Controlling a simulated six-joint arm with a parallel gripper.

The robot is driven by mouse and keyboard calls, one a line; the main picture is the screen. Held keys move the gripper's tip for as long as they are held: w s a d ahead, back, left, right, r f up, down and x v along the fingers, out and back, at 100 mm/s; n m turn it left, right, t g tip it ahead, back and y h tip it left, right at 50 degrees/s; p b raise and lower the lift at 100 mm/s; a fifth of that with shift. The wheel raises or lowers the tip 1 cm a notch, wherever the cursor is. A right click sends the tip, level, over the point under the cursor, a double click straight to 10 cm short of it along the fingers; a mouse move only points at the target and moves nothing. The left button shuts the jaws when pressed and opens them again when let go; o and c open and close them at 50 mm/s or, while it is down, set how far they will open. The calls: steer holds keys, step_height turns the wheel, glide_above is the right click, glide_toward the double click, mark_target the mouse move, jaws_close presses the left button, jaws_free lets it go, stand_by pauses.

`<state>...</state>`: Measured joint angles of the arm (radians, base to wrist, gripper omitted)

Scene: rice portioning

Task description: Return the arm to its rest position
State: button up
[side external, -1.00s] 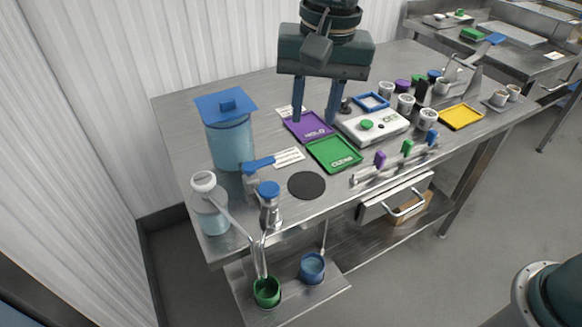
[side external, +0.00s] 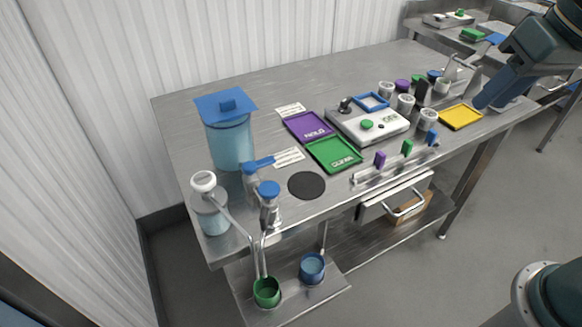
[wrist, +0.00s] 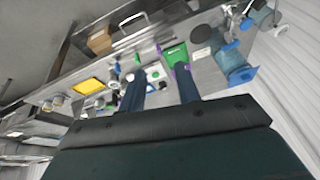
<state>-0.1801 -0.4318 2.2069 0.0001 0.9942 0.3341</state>
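My gripper (side external: 490,97) is at the right end of the steel table in the side view, above the table near the yellow tray (side external: 461,117). Its fingers overlap there. In the wrist view my gripper (wrist: 160,84) shows two dark blue fingers well apart with nothing held between them. The wrist view looks over the table from a distance, with the green tray (wrist: 176,55) seen beyond the fingers. The rest position is not marked in any view.
A blue-lidded container (side external: 231,140), dispensers, a purple tray (side external: 308,127) and a white scale-like device (side external: 372,125) stand on the table. Several small cups stand at the right. A rail with coloured clips (side external: 395,163) runs along the front. Space above the left and middle is clear.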

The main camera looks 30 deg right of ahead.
steer(key=s+d+f+n, duration=0.1)
steer(key=s+d+f, duration=0.1)
steer(key=s, duration=0.1)
steer(key=s+d+f+t, duration=0.1)
steer(key=s+d+f, duration=0.1)
steer(key=s, duration=0.2)
steer(key=shift+s+d+n+h, duration=0.3)
steer(key=shift+n+h, duration=0.1)
